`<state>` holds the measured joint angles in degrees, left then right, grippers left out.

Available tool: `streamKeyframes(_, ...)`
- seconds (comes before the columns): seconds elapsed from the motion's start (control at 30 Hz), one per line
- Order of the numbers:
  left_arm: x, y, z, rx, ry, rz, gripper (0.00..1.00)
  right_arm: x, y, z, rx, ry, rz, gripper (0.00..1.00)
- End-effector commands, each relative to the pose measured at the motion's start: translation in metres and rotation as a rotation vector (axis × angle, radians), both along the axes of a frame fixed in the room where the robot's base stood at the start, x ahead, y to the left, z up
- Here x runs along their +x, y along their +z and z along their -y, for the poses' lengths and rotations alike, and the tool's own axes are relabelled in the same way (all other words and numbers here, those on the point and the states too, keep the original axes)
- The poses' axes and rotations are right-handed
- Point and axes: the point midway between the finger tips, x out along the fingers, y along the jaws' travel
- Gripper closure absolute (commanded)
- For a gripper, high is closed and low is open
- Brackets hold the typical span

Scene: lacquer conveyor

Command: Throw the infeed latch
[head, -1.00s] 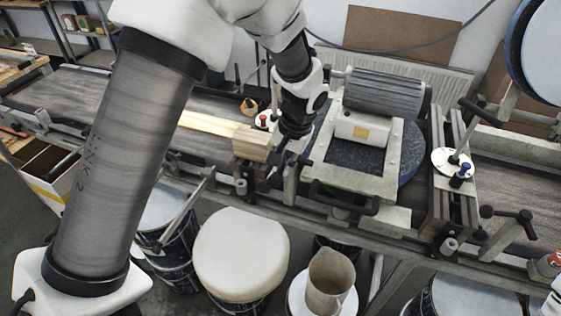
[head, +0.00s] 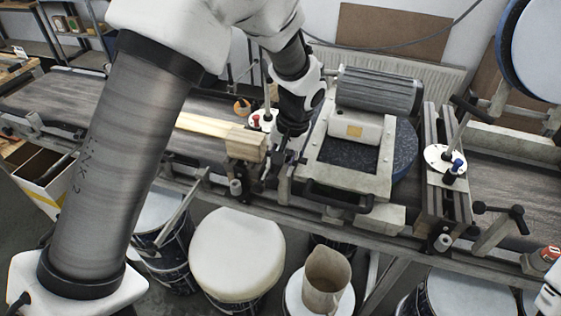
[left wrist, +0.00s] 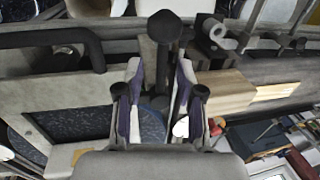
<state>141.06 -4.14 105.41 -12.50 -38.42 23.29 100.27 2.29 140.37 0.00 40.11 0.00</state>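My left gripper (head: 281,156) points down beside the near left corner of the machine's grey frame, just right of the end of a pale wooden board (head: 245,145). In the left wrist view my left gripper (left wrist: 157,72) has its two fingers apart. A dark lever with a round black knob (left wrist: 164,26) stands in line with the gap between them; it looks like the latch. I cannot tell whether the fingers touch it. In the head view the arm and gripper mostly hide this lever. My right gripper does not show.
A grey motor (head: 378,91) sits on the machine frame, with a black bar handle (head: 338,199) on its near side. A post with a white disc (head: 445,158) stands to the right. Lidded buckets (head: 237,252) and a beige jug (head: 326,279) are below the conveyor.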

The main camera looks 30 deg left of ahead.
Motion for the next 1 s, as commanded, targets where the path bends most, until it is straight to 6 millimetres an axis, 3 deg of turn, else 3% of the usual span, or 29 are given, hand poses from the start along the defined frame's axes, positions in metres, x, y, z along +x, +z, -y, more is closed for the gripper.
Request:
streamKeyframes(0.27,0.0,0.01,0.002,0.001,0.0,-0.002,0.63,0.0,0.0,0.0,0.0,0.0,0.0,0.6)
streamKeyframes(0.7,0.005,0.107,0.022,0.0,-0.001,0.0,0.63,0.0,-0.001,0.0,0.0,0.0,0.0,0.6)
streamKeyframes(1.0,0.005,0.117,0.024,0.0,0.0,-0.003,0.63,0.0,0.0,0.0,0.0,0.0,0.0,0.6)
